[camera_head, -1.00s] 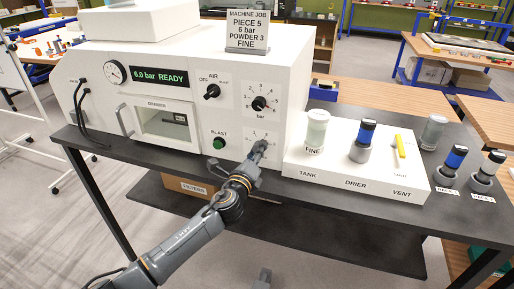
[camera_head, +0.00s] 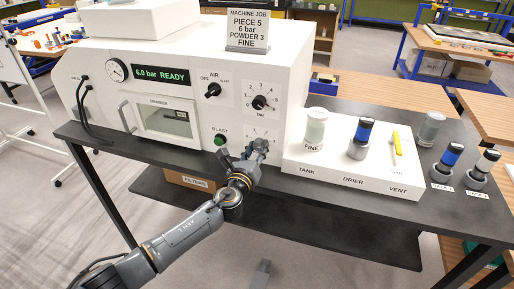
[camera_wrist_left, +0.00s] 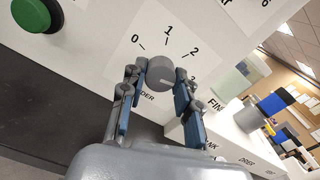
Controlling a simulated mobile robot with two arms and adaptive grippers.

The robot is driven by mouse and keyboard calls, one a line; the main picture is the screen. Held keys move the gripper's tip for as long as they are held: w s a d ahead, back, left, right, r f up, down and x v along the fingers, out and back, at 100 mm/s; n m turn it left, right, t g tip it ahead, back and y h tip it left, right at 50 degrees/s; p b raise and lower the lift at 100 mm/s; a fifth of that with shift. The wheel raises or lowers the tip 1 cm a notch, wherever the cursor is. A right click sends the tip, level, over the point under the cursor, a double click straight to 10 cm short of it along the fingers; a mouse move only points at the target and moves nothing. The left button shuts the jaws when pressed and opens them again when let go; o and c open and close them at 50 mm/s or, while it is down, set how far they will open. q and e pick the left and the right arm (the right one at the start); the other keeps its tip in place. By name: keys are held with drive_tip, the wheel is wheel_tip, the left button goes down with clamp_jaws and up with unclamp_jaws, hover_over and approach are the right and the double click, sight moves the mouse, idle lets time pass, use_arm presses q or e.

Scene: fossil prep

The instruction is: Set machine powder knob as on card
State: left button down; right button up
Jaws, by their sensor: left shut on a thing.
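The job card (camera_head: 247,27) on top of the white machine (camera_head: 290,60) reads PIECE 5, 6 bar, POWDER 3, FINE. My left gripper (camera_head: 258,148) is at the lower dial on the machine's front, right of the green BLAST button (camera_head: 220,140). In the left wrist view, my left gripper (camera_wrist_left: 160,82) has its two fingers on either side of the grey, round powder knob (camera_wrist_left: 160,70), shut on it. My right gripper is not in view.
The bar knob (camera_head: 260,102) sits just above, and the AIR knob (camera_head: 212,90) is up to the left. The display (camera_head: 160,76) reads 6.0 bar READY. A white block (camera_head: 345,176) with a FINE jar (camera_head: 315,130) stands close on the right.

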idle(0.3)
use_arm(q)
drive_tip(key=c, duration=1)
unclamp_jaws()
drive_tip(key=shift+o, duration=0.2)
drive_tip(key=shift+s, duration=0.1)
drive_tip(key=v, duration=1.2)
